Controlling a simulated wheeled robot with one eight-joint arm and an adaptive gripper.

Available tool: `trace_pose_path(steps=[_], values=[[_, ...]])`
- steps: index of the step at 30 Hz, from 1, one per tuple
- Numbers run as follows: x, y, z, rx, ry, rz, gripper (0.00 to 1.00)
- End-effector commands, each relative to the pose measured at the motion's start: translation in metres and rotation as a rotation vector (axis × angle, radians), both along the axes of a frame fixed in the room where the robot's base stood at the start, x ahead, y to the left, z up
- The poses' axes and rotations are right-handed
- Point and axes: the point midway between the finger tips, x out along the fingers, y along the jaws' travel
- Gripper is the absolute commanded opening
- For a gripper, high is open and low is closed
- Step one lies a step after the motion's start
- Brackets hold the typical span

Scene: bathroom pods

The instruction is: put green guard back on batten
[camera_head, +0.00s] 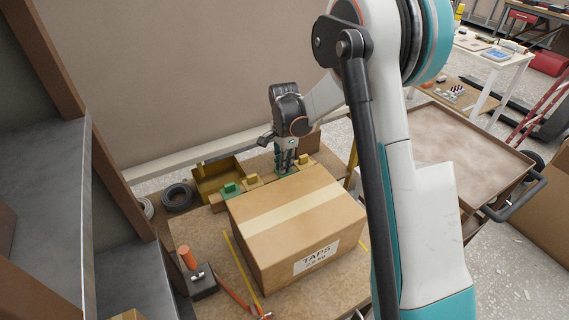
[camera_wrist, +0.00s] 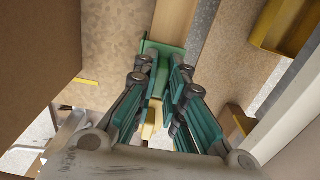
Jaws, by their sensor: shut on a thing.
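My gripper (camera_head: 284,166) points down behind the cardboard box, at the wooden batten (camera_head: 217,203). It is shut on a green guard, which shows between and just beyond the fingertips (camera_wrist: 162,70) in the wrist view as a flat green piece (camera_wrist: 164,50). The batten runs beneath it. The held guard is low, at or just over the batten; I cannot tell whether it is seated, as the fingers hide part of it. Another green guard (camera_head: 231,188) sits on the batten to the left. Yellow guards (camera_head: 253,181) sit on either side of my gripper.
The large TAPS box (camera_head: 297,220) stands close in front of the batten. A yellow bin (camera_head: 215,178) and a dark coil (camera_head: 178,197) lie behind and left. An orange-handled tool (camera_head: 188,258) is at the front left. A shelf stands at far left.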

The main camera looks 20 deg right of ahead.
Motion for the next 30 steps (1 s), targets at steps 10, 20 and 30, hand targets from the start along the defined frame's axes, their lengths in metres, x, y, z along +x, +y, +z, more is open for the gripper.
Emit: trace_pose_path(steps=[10, 20, 30], values=[[0.000, 0.000, 0.000, 0.000, 0.000, 0.000, 0.34], [0.000, 0.000, 0.021, 0.000, 0.000, 0.000, 0.34], [0.000, 0.000, 0.088, 0.000, 0.000, 0.000, 0.34]])
